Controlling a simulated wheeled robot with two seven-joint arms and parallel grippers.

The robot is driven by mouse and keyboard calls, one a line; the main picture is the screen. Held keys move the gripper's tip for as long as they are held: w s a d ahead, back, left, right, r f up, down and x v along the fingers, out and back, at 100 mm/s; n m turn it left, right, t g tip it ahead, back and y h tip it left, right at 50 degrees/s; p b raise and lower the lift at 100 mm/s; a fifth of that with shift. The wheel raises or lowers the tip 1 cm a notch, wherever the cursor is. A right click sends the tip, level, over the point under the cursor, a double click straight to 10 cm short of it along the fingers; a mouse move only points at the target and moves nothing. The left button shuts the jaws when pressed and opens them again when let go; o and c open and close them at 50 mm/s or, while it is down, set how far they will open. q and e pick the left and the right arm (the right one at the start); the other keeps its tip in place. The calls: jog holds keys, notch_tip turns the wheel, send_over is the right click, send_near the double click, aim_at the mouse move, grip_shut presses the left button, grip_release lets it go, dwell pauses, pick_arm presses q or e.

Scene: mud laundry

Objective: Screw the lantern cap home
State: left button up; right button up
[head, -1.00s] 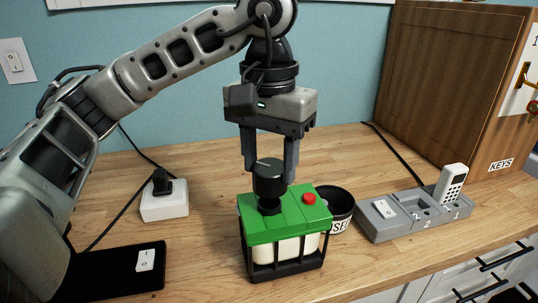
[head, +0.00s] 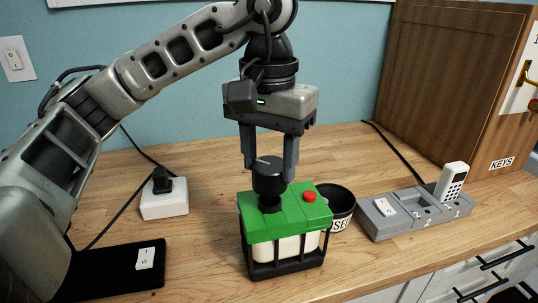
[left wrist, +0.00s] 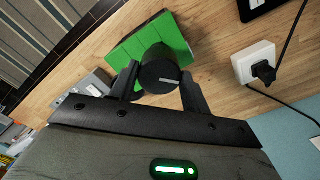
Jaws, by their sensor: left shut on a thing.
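The lantern (head: 285,242) stands on the wooden counter, with a green top, pale cells and a black frame. A red button (head: 309,196) sits on its top. The black lantern cap (head: 269,178) is upright over the left part of the green top, with a pale line on its top face. My left gripper (head: 270,178) comes down from above and is shut on the cap. In the left wrist view the cap (left wrist: 160,70) sits between the two fingers, over the green top (left wrist: 135,42). The cap's lower end is partly hidden. My right gripper is not in view.
A round black bowl (head: 341,207) stands close behind the lantern's right side. A grey dock (head: 405,213) with a white handset (head: 452,182) is further right. A white socket box (head: 164,203) and a black pad (head: 113,270) lie left.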

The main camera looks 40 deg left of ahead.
pick_arm(q)
jog(key=shift+f, duration=0.2)
dwell(0.4)
jog(key=shift+f+b, duration=0.4)
jog(key=shift+b, duration=0.1)
jog(key=shift+f, duration=0.1)
jog(key=shift+f, duration=0.25)
dwell(1.0)
jog(key=shift+f+b, duration=0.65)
jog(key=shift+f, duration=0.1)
dwell(2.1)
jog(key=shift+m, duration=1.6)
